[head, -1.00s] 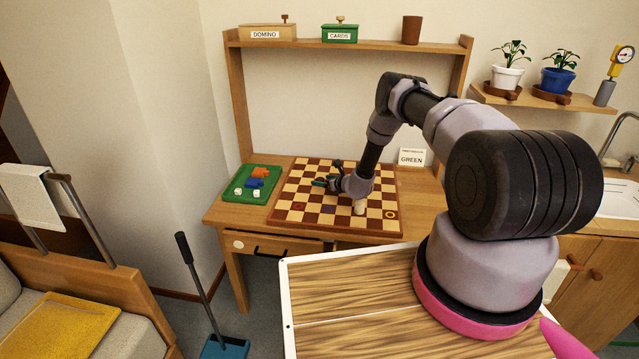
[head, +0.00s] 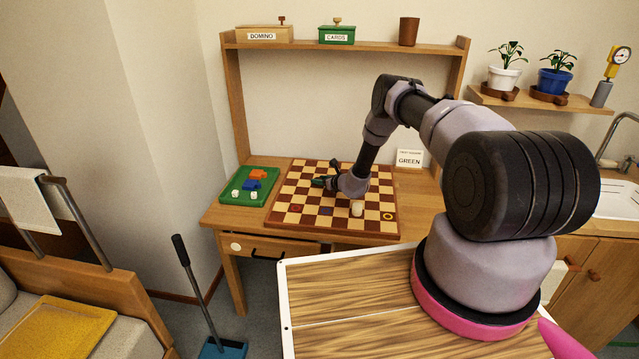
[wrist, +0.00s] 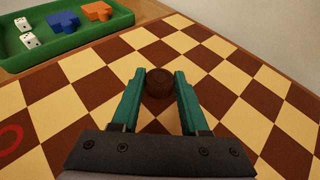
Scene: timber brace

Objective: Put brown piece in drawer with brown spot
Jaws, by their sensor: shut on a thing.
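The brown piece (wrist: 158,83) is a dark, round-topped piece on the checkered board, between the green fingers of my gripper (wrist: 160,88) in the wrist view. My gripper is shut on it. In the head view my gripper (head: 322,182) is low over the far middle of the board (head: 280,222), and the brown piece cannot be made out there. A drawer (head: 272,246) with a dark handle and a pale round spot is in the desk front, below the board's left side. No drawer with a brown spot can be made out. The desk front farther right is partly hidden by my tabletop.
A cream piece (head: 357,209) stands on the board's near side. A green tray (head: 232,199) with dice and blue and orange pieces lies left of the board. A sign reading GREEN (head: 409,159) stands behind it. A shelf (head: 380,45) with boxes and a brown cup is above.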

